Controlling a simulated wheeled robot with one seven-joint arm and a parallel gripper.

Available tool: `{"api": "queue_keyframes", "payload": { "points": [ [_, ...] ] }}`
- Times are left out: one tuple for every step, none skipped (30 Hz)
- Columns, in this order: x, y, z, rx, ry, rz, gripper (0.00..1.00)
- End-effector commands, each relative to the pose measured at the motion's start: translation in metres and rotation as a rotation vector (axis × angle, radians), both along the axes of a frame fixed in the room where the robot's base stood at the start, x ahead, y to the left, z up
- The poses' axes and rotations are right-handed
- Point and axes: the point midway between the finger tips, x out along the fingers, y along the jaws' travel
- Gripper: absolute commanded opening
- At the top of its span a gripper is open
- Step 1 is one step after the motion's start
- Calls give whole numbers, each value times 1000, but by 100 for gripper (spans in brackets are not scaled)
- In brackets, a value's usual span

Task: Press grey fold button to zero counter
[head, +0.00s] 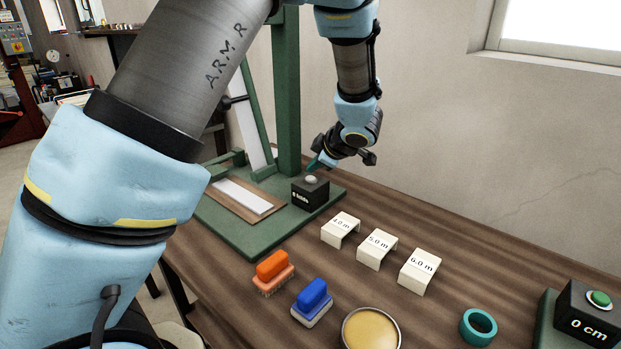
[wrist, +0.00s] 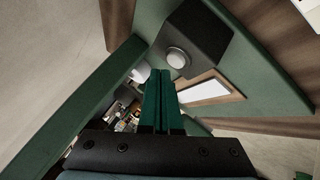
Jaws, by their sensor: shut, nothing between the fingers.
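The grey fold button (head: 311,179) sits on top of a small black box (head: 309,195) on the green base of the folding stand. The box's white label ends in "folds"; its digit is too small to read surely. My gripper (head: 314,163) is shut and empty, its teal fingertips just above the button in the head view. In the wrist view the closed fingertips (wrist: 160,73) appear beside the pale round button (wrist: 177,58) on its dark box (wrist: 205,40). I cannot tell whether they touch it.
A green upright (head: 287,100) stands behind the box, close to my gripper. White markers (head: 341,230), an orange brush (head: 272,271), a blue brush (head: 313,302), a round tin (head: 371,330) and a teal ring (head: 478,326) lie in front. A green-button "0 cm" box (head: 590,312) stands right.

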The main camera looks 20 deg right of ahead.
Motion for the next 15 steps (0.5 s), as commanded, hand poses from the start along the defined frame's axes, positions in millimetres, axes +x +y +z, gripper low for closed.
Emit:
{"api": "queue_keyframes", "payload": {
  "points": [
    [0,0,0,0,0,0,0],
    [0,0,0,0,0,0,0],
    [0,0,0,0,0,0,0],
    [0,0,0,0,0,0,0],
    [0,0,0,0,0,0,0],
    [0,0,0,0,0,0,0],
    [0,0,0,0,0,0,0],
    [0,0,0,0,0,0,0],
    [0,0,0,0,0,0,0],
    [0,0,-1,0,0,0,0],
    [0,0,-2,0,0,0,0],
    [0,0,-3,0,1,1,0],
    [0,0,-4,0,1,1,0],
    [0,0,-5,0,1,1,0],
    [0,0,-6,0,1,1,0]
  ]
}}
